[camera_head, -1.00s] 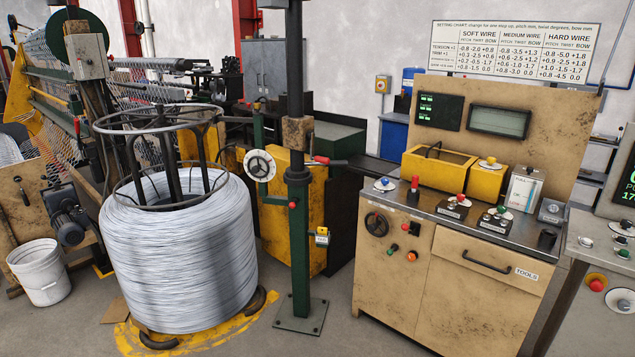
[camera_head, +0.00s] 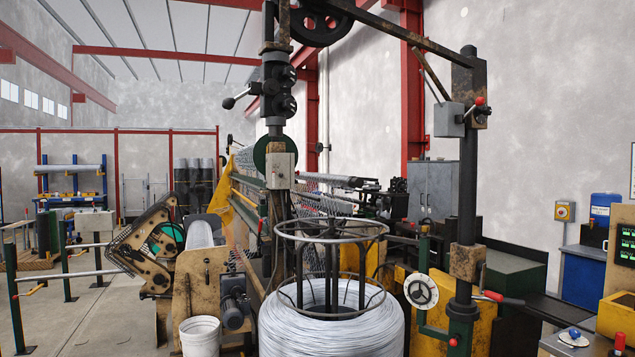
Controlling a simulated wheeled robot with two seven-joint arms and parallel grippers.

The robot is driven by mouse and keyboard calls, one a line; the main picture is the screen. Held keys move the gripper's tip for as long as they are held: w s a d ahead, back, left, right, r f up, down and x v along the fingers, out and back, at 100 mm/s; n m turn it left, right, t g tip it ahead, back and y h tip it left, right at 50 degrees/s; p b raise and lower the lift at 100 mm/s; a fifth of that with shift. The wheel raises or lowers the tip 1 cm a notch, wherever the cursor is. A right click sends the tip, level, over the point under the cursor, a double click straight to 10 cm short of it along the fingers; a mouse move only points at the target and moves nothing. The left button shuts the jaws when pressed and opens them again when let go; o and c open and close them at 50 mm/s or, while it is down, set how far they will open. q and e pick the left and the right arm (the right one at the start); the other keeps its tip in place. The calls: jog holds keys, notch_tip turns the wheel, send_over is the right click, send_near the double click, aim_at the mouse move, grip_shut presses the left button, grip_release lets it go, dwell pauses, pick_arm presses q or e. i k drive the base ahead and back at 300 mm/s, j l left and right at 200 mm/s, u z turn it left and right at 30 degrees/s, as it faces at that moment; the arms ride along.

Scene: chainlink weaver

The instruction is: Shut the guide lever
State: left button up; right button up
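Several levers show, and no readable label tells which is the guide lever. A lever with a black ball knob (camera_head: 229,103) sticks out to the left from a dark roller unit (camera_head: 278,88) high on a post. A red-handled lever (camera_head: 499,298) points right, low on the dark post (camera_head: 466,180) at the right. A small grey box (camera_head: 449,120) with a red knob (camera_head: 480,101) sits near the top of that post, with a thin rod slanting up from it. Neither of my grippers is in view.
A large coil of wire (camera_head: 330,330) on a round-topped stand fills the bottom middle. A white handwheel (camera_head: 421,291) is beside the right post. A white bucket (camera_head: 200,336) stands at the lower left. A workbench (camera_head: 570,345) edges in at the lower right. Open floor lies at left.

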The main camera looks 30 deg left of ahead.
aim_at(228, 103)
jog(key=u, duration=1.3)
